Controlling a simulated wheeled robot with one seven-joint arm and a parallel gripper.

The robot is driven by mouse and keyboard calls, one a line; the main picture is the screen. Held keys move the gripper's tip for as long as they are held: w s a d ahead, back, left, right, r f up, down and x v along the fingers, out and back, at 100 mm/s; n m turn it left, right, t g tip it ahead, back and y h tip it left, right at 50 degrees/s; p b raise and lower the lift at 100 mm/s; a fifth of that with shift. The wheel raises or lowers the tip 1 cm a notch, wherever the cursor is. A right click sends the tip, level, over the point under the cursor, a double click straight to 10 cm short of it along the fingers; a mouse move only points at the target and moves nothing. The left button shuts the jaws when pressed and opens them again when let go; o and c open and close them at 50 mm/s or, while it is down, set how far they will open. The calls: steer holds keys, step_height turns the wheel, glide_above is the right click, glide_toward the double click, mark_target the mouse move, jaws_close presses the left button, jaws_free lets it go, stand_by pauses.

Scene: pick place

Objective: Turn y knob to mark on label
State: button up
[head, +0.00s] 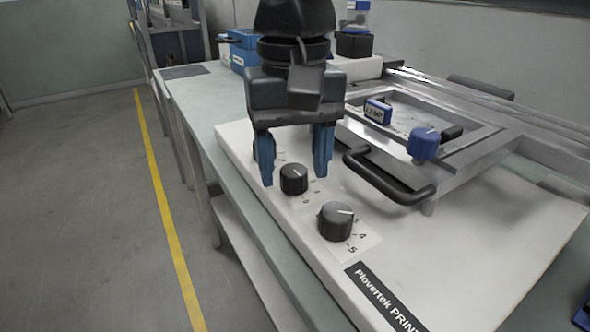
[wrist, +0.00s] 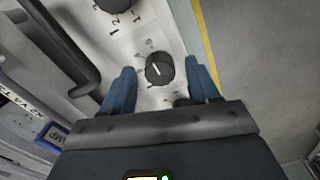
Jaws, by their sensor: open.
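A row of dark round knobs stands on the white printer panel (head: 480,260). The middle knob (head: 294,180) has a white pointer line and a small numbered label. My gripper (head: 294,176) is open above the panel, one blue finger on each side of this knob in the picture. In the wrist view the knob (wrist: 160,70) sits between the open fingers, apart from both; its pointer is slanted. The nearest, larger knob (head: 336,221) has label numbers up to 5. A third knob (wrist: 181,101) is mostly hidden by my gripper. I cannot read which knob is y.
A black bar handle (head: 390,180) curves up right of the knobs. Behind it is a metal frame (head: 470,150) with a blue clamp knob (head: 423,144) and a blue LAMP block (head: 378,111). A blue box (head: 240,48) stands at the back. Open floor lies left.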

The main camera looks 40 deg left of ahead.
steer(key=shift+f, duration=0.55)
steer(key=c, duration=1)
